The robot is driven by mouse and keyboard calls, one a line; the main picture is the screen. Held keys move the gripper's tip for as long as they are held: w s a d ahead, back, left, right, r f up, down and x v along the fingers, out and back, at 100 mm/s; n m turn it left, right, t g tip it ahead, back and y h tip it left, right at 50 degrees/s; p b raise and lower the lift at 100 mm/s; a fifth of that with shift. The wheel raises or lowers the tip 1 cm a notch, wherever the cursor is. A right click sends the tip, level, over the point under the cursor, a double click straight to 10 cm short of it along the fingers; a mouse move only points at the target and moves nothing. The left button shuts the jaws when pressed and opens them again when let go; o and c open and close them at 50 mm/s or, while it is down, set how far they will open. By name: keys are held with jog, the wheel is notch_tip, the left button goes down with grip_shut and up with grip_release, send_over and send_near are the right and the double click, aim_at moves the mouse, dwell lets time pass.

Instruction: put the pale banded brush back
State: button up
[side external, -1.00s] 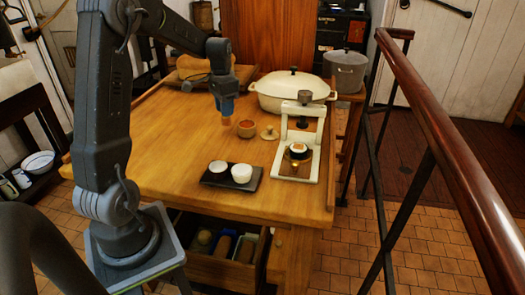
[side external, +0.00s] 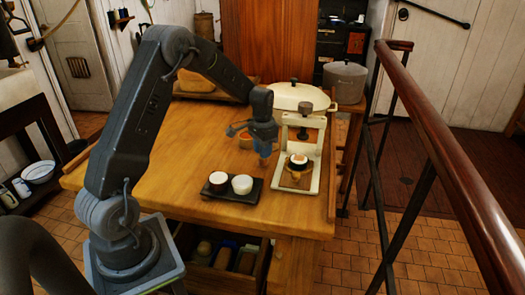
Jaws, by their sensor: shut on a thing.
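My gripper (side external: 264,149), with blue fingers, hangs above the table, behind the tray and left of the white stand. It is shut on a small pale tan thing (side external: 264,155) just below the fingers, which I take for the pale banded brush. Its bands are too small to make out, and most of it is hidden by the fingers.
A dark tray (side external: 230,194) with two cups lies in front. The white stand (side external: 317,168) holds a small black-and-white round thing. A lidded cream pot (side external: 297,98) stands behind, and a grey pot (side external: 345,80) beyond. An open drawer (side external: 220,268) shows below. The table's left is clear.

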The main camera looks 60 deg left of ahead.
jog(key=shift+f, duration=0.3)
jog(key=shift+f, duration=0.2)
jog(key=o, duration=0.9)
notch_tip(320, 180, up, 12)
jog(key=shift+r, duration=0.15)
jog(key=s+d+r+t, duration=0.2)
jog(key=s+d+r, duration=0.3)
jog(key=d+r, duration=0.25)
jog(key=s+d+t, duration=0.1)
jog(key=s+d, duration=0.3)
jog(key=s, duration=0.2)
jog(key=s+d+t, duration=0.1)
jog(key=s+d, duration=0.4)
jog(key=s, duration=0.1)
jog(key=s+d+t, duration=0.1)
jog(key=s+d, duration=0.4)
jog(key=s, duration=0.1)
jog(key=shift+s+r+t, duration=0.25)
jog(key=shift+s+t, duration=0.05)
jog(key=shift+s, duration=0.1)
